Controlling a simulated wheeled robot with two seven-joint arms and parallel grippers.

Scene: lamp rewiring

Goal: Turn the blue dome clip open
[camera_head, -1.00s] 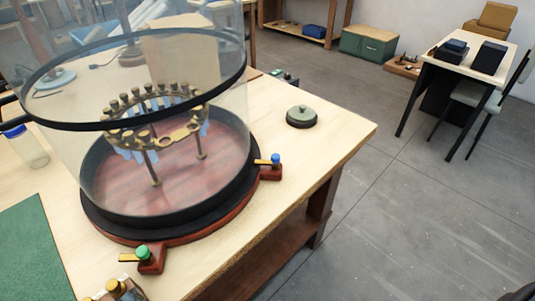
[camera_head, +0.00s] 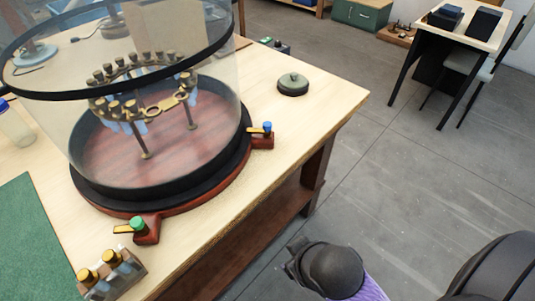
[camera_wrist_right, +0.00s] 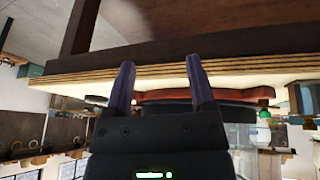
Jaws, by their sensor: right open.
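The blue dome clip (camera_head: 267,127) sits on a red block at the right side of the round base (camera_head: 252,160) under the clear glass dome (camera_head: 215,60). Its brass tab points left, toward the dome's dark rim. A green clip (camera_head: 138,224) sits on a similar block at the front of the base. My right arm is at the bottom of the head view, off the table's front edge and apart from the clip. In the right wrist view, which looks inverted, my right gripper (camera_wrist_right: 161,78) is open and empty, facing the table edge. My left gripper is out of view.
A round grey-green lidded object (camera_head: 292,85) stands on the table behind the blue clip. A small holder with brass-capped pieces (camera_head: 112,270) is at the front left, beside a green mat (camera_head: 30,240). The table edge (camera_wrist_right: 230,68) lies before my right gripper.

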